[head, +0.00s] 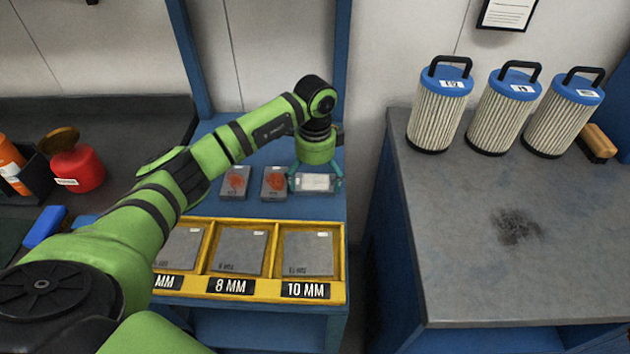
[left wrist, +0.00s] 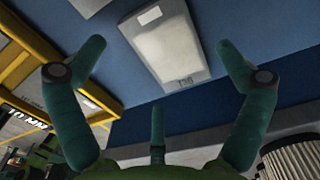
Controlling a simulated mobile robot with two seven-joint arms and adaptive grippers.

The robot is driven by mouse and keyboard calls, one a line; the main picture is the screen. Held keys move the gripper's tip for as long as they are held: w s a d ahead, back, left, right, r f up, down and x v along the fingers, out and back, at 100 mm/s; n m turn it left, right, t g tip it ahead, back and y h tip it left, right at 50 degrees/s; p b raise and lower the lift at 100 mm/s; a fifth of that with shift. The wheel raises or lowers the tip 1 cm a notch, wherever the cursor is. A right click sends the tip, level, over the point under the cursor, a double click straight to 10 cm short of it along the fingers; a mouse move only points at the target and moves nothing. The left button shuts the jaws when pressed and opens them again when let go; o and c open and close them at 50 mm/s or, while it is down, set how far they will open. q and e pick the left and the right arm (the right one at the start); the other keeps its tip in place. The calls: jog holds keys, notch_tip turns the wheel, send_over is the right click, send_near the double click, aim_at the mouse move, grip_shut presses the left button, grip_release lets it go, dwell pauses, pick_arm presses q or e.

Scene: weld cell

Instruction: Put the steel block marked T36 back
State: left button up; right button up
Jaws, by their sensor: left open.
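A pale grey steel block (head: 316,183) with a white label lies on the blue shelf at the back right. It also shows in the left wrist view (left wrist: 172,50), with a small marking on one end that looks like T36 but is blurred. My left gripper (head: 315,176) is open just above the block, with fingers on either side of it. In the left wrist view the open fingers (left wrist: 160,45) stand apart from the block's sides. The gripper partly hides the block in the head view. My right gripper is not in view.
Two blocks with reddish patches (head: 236,182) (head: 275,183) lie left of it. In front is a yellow divided tray (head: 345,268) with grey plates, its compartments labelled 8 MM and 10 MM where readable. Filter cartridges (head: 440,108) stand on the right-hand bench (head: 450,240).

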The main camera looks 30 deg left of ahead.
aim_at(315, 186)
pick_arm(q)
notch_tip(315, 186, up, 11)
jog(key=b, duration=0.2)
jog(key=shift+f, duration=0.2)
